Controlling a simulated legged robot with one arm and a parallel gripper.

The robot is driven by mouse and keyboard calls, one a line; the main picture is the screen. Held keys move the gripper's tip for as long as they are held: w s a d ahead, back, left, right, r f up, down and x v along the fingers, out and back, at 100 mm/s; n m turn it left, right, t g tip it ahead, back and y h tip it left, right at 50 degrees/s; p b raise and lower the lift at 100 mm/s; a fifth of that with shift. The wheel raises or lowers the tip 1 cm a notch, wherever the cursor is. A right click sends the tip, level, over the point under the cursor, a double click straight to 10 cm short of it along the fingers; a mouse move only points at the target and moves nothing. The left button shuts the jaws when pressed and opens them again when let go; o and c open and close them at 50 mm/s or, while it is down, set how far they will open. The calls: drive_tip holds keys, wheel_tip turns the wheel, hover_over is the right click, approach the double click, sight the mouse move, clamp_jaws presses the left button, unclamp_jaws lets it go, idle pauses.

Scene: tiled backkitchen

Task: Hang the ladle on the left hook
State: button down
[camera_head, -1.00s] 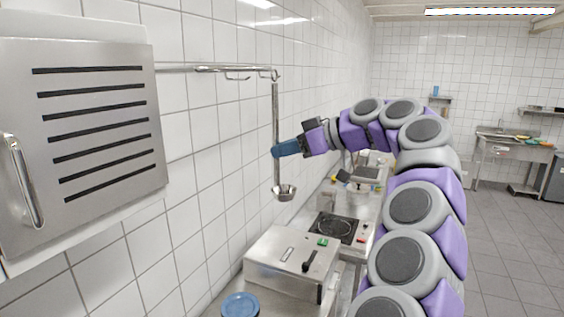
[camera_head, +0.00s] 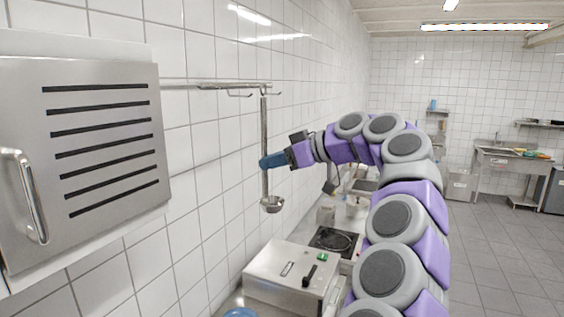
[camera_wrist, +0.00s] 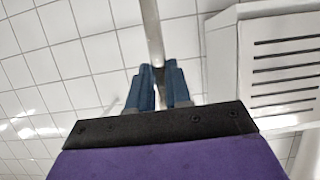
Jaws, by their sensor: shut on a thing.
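The steel ladle (camera_head: 264,128) hangs upright in my gripper (camera_head: 266,162), its bowl (camera_head: 272,204) at the bottom. My gripper is shut on the ladle's handle below mid-length. In the wrist view, the blue fingers (camera_wrist: 160,88) close around the handle (camera_wrist: 151,30). The wall rail (camera_head: 215,84) carries a left hook (camera_head: 240,95) and a right hook (camera_head: 271,92). The ladle's top end is close below the right hook, to the right of the left hook. I cannot tell whether it touches the rail or a hook.
A slotted steel cabinet (camera_head: 95,140) projects from the wall at left, with a handle (camera_head: 25,195). Below the ladle are a steel box appliance (camera_head: 280,278) and a hob (camera_head: 333,240).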

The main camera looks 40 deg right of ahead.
drive_tip(key=shift+w+f, duration=0.15)
drive_tip(key=shift+w, duration=0.45)
drive_tip(key=shift+w+d+f, duration=0.1)
drive_tip(key=shift+w+d, duration=0.45)
drive_tip(key=shift+w, duration=0.2)
drive_tip(key=x, duration=0.4)
drive_tip(key=shift+s+a, duration=0.15)
drive_tip(key=shift+a, duration=0.15)
